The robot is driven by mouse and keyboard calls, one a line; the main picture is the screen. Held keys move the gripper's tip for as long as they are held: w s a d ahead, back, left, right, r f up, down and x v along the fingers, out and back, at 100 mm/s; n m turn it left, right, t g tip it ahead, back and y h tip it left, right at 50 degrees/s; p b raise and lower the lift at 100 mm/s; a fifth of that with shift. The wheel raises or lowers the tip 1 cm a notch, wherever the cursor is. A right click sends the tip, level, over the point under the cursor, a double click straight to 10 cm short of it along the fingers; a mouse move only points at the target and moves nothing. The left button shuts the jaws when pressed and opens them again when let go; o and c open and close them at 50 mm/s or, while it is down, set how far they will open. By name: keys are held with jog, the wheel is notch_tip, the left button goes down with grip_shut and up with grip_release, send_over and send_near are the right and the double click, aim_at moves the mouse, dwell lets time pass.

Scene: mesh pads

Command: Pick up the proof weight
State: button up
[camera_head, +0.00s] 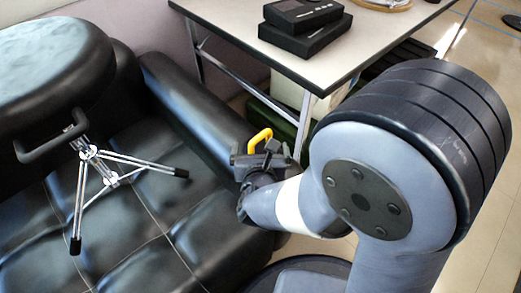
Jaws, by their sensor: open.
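I cannot make out a proof weight for certain. A small yellow loop (260,138) shows just beyond my gripper (264,155), above it in the picture. The rest of that yellow thing, and whether it belongs to a weight, is hidden behind the gripper. My gripper is dark and open, at the end of my arm, near the right end of a black sofa. I cannot tell whether it touches the yellow thing.
A black padded sofa (130,225) fills the left. A round black stool (45,75) with a metal tripod rests over it. A white table (365,30) at the back bears stacked black boxes (305,32); its metal legs stand near my gripper.

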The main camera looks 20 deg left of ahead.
jog(key=shift+c, duration=0.4)
jog(key=c, duration=1.7)
jog(key=shift+r, duration=0.1)
jog(key=shift+c, duration=0.2)
